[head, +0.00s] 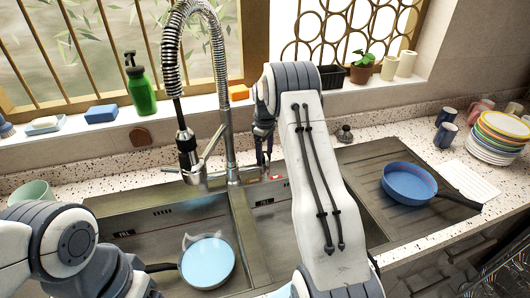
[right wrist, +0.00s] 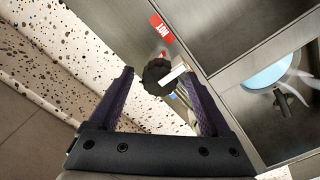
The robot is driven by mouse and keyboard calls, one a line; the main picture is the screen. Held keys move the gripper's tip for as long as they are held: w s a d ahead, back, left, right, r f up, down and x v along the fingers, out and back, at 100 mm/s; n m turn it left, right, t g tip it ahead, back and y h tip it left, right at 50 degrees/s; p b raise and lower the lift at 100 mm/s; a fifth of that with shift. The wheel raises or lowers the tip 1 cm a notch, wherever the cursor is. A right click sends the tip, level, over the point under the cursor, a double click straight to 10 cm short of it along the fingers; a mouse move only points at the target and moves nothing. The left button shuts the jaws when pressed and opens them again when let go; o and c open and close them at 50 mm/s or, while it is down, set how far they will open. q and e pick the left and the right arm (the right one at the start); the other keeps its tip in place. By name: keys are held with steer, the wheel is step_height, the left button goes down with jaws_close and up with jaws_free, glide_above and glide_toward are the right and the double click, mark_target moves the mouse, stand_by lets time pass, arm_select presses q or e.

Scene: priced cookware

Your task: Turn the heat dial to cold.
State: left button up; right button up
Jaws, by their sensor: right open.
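The heat dial (right wrist: 156,74) is a dark, ridged knob with a pale metal pointer (right wrist: 174,74), in the right wrist view. A red HOT label (right wrist: 160,28) lies on the steel sink rim beyond it, and the pointer points to the right. My right gripper (right wrist: 158,82) is open, with its purple fingers on either side of the dial; I cannot tell whether they touch it. In the head view the right gripper (head: 264,158) reaches down behind the sink, right of the faucet, beside the red label (head: 276,177). The dial is hard to make out there. My left gripper is out of view.
The tall spring faucet (head: 226,120) stands close left of my right gripper. A sink basin (head: 185,218) holds a light blue pan (head: 207,262). A blue pan (head: 408,182) lies on the drainboard (head: 365,165). Stacked plates (head: 500,135) stand at the far right.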

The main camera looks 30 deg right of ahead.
jaws_close()
steer(key=shift+m, duration=0.3)
steer(key=m, duration=0.3)
steer(key=shift+m, duration=0.3)
steer(key=m, duration=0.4)
steer(key=shift+m, duration=0.3)
steer(key=m, duration=0.9)
steer(key=shift+p, duration=0.3)
